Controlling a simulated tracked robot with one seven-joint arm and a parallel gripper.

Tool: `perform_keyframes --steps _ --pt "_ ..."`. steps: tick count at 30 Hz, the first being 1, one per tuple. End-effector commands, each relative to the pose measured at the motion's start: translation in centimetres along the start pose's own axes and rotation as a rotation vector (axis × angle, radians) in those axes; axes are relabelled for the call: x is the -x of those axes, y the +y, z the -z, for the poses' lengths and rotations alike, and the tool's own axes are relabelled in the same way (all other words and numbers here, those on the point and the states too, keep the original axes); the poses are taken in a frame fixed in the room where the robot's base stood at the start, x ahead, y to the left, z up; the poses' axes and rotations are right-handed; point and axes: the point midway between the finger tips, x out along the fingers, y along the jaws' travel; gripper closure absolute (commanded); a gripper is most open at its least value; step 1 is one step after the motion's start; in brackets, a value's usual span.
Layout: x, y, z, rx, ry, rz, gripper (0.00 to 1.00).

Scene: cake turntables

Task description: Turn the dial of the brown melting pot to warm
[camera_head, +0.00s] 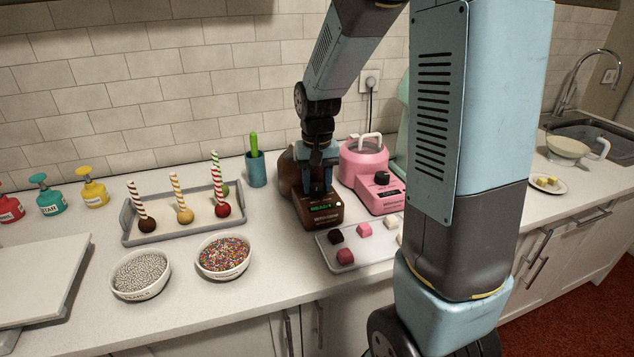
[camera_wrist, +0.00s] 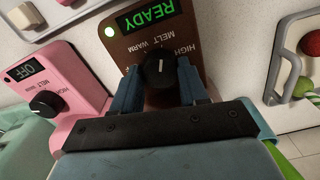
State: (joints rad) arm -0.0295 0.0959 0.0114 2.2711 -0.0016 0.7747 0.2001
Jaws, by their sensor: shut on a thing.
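The brown melting pot (camera_head: 325,222) stands on the counter against the wall side, largely hidden behind my gripper. In the wrist view its brown front panel (camera_wrist: 133,48) appears upside down, with a green display reading READY, a lit green lamp and the labels WARM, MELT and HIGH. Its black dial (camera_wrist: 160,66) sits between my two fingers. My gripper (camera_head: 318,190) reaches down to the panel and is shut on the dial; its fingers also show in the wrist view (camera_wrist: 160,85). I cannot tell for certain which label the dial's mark points to.
A pink melting pot (camera_head: 362,158) stands close on the right; its display reads OFF. A tray with sweets (camera_head: 345,256) lies in front. A tray of cake pops (camera_head: 130,237), a teal cup (camera_head: 256,170) and sprinkle bowls (camera_head: 140,294) are to the left.

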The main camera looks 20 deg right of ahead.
Motion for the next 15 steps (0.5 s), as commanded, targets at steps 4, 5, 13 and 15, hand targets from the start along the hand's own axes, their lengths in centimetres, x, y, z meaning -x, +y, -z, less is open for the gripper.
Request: perform_keyframes --steps 4,5,13,15 --pt "0.02 -0.01 0.01 0.032 0.0 0.0 0.87" --pt "0.02 -0.01 0.01 0.042 0.0 0.0 0.87" --pt "0.02 -0.04 0.01 0.215 0.001 0.0 0.87" --pt "0.02 -0.03 0.01 0.276 0.001 0.0 0.87"
